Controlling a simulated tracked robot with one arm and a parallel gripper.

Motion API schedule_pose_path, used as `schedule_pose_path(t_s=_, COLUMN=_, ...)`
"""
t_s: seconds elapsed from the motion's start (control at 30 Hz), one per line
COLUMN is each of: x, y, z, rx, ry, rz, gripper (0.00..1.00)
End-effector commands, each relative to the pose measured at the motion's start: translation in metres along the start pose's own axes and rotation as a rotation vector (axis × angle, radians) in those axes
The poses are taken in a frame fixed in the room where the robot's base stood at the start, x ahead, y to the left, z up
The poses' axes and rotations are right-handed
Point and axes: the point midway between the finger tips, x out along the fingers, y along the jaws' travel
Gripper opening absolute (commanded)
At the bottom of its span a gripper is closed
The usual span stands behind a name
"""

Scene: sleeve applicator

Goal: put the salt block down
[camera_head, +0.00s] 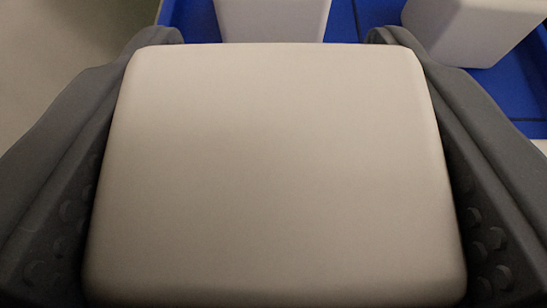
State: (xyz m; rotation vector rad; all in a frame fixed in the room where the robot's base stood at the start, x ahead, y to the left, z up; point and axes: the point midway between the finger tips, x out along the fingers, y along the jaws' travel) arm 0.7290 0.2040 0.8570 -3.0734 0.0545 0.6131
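A pale, off-white salt block (275,170) with rounded edges fills the middle of the head camera view. My gripper (274,40) has one dark grey finger on each side of the block, and both fingers press against its sides. The gripper is shut on the block. The block hides most of what lies beneath and behind it, so I cannot tell whether it touches anything below.
Beyond the block is a blue surface or tray (345,20). A pale block (272,18) stands on it at top centre, and another pale block (465,28) stands at top right. A strip of blue shows between them. A plain greyish floor (50,60) shows at upper left.

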Motion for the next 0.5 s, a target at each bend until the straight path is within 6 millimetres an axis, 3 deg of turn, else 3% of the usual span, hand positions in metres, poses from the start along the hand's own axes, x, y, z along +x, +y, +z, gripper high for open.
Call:
schedule_pose_path(t_s=0.2, x=0.013, y=-0.001, z=0.031, rx=-0.001, ry=0.000, rz=-0.001, gripper=0.20)
schedule_pose_path(t_s=0.5, x=0.013, y=-0.001, z=0.032, rx=0.000, ry=0.003, rz=-0.002, gripper=0.20)
